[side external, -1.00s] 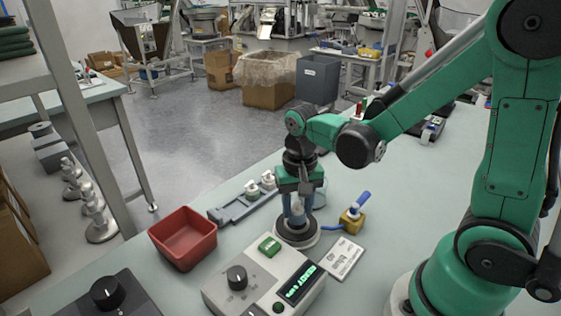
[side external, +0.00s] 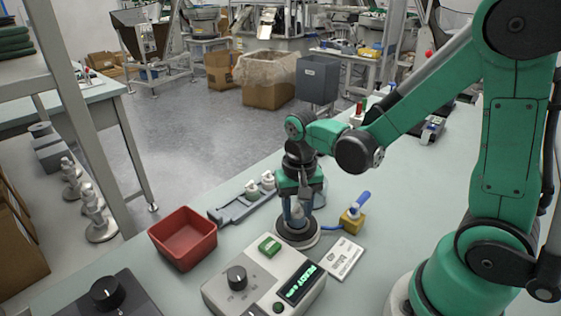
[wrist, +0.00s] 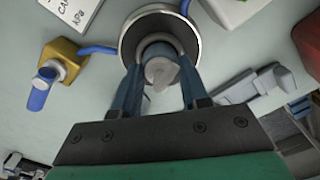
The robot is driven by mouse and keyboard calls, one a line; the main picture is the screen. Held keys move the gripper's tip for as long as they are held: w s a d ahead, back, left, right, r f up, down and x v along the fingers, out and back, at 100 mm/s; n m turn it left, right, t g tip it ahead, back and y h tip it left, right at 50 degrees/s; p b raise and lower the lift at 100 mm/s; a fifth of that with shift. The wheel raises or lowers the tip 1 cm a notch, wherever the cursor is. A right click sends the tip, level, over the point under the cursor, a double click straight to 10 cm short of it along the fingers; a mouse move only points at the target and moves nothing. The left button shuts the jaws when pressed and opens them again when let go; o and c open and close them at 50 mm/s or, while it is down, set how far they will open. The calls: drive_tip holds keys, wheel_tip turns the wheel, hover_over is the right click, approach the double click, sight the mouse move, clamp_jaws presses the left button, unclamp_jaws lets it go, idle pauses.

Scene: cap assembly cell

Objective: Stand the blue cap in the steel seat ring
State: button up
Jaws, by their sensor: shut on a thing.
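My gripper (side external: 297,212) points down over the round seat in the side external view. In the wrist view my gripper (wrist: 160,62) has its two blue-grey fingers on either side of a small grey-blue piece, which I take as the blue cap (wrist: 157,52); it has a pale, pointed nub towards the camera. The gripper is shut on it. The seat is a dark disc with a bright steel rim (wrist: 194,42); its dark base (side external: 284,236) also shows in the side external view. The cap appears over the seat's middle; whether it touches the bottom is hidden.
A red bin (side external: 184,238) stands left of the seat. A grey rack (side external: 240,209) with pale pieces lies behind. A control box (side external: 262,282) is in front, a white card (side external: 344,258) and a yellow block with blue handle (side external: 352,220) to the right.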

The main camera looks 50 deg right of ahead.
idle(0.3)
drive_tip(key=o, duration=0.9)
drive_tip(key=shift+r, duration=3.45)
drive_tip(key=r+n+t, duration=0.1)
drive_tip(key=n+t, duration=0.1)
drive_tip(key=s+a+r+n+t, duration=0.1)
drive_tip(key=n+t, duration=0.1)
drive_tip(key=a+n+t, duration=0.1)
drive_tip(key=n+t, duration=0.2)
drive_tip(key=shift+s+r, duration=0.15)
drive_tip(key=shift+r, duration=0.25)
